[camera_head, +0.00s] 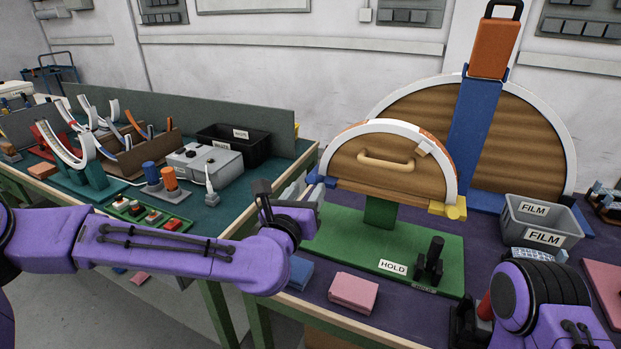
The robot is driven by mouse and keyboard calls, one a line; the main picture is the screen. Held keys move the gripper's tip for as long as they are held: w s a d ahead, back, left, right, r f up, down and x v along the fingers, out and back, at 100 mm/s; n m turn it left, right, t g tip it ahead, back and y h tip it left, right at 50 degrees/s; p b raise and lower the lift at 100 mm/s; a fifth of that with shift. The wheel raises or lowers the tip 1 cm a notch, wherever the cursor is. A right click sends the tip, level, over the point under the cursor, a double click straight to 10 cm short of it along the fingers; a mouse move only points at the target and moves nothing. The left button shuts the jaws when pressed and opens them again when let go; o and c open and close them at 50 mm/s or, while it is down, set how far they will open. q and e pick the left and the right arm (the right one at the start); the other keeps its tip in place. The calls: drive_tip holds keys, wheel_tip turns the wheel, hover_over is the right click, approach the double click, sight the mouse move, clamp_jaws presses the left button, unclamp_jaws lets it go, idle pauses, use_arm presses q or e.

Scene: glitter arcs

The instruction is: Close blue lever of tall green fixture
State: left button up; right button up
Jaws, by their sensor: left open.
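The green fixture has a green base (345,243) marked HOLD, a green post and a half-round wooden panel (385,165) with a white rim and tan handle. A small blue piece (318,179) sits at the panel's left end; I cannot tell if it is the lever. Behind it, a tall blue upright (472,130) with an orange block (494,48) and black handle stands against a larger half-round panel. My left gripper (283,197) is open and empty, left of the panel. My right gripper (466,322) is low at right, its fingers largely hidden.
A black clamp (431,262) stands on the green base. A grey FILM bin (540,221) is at right. A pink block (353,291) and blue block (300,272) lie in front. A left table (225,206) holds several arcs and a grey box (205,165).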

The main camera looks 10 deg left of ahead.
sight(313, 176)
use_arm(q)
drive_tip(key=x, duration=0.4)
drive_tip(key=shift+w, duration=0.1)
clamp_jaws()
drive_tip(key=r+g+p, duration=0.1)
drive_tip(key=p, duration=0.3)
drive_tip(key=r+g+p, duration=0.1)
drive_tip(key=p, duration=0.3)
drive_tip(key=shift+w+r+g+y, duration=0.15)
drive_tip(key=shift+w+g+y, duration=0.15)
drive_tip(key=shift+y, duration=0.1)
drive_tip(key=g+p, duration=0.1)
drive_tip(key=p, duration=0.2)
drive_tip(key=g+p, duration=0.1)
drive_tip(key=p, duration=0.2)
drive_tip(key=w+g+p, duration=0.1)
drive_tip(key=p, duration=0.2)
drive_tip(key=shift+d+r+y, duration=0.25)
drive_tip(key=shift+r+y, duration=0.1)
drive_tip(key=shift+y, duration=0.05)
drive_tip(key=shift+w+m+g+p, duration=0.15)
drive_tip(key=shift+m+g+p, duration=0.15)
drive_tip(key=shift+g+p, duration=0.35)
drive_tip(key=shift+f+p, duration=0.15)
drive_tip(key=shift+p, duration=0.15)
drive_tip(key=shift+f, duration=0.1)
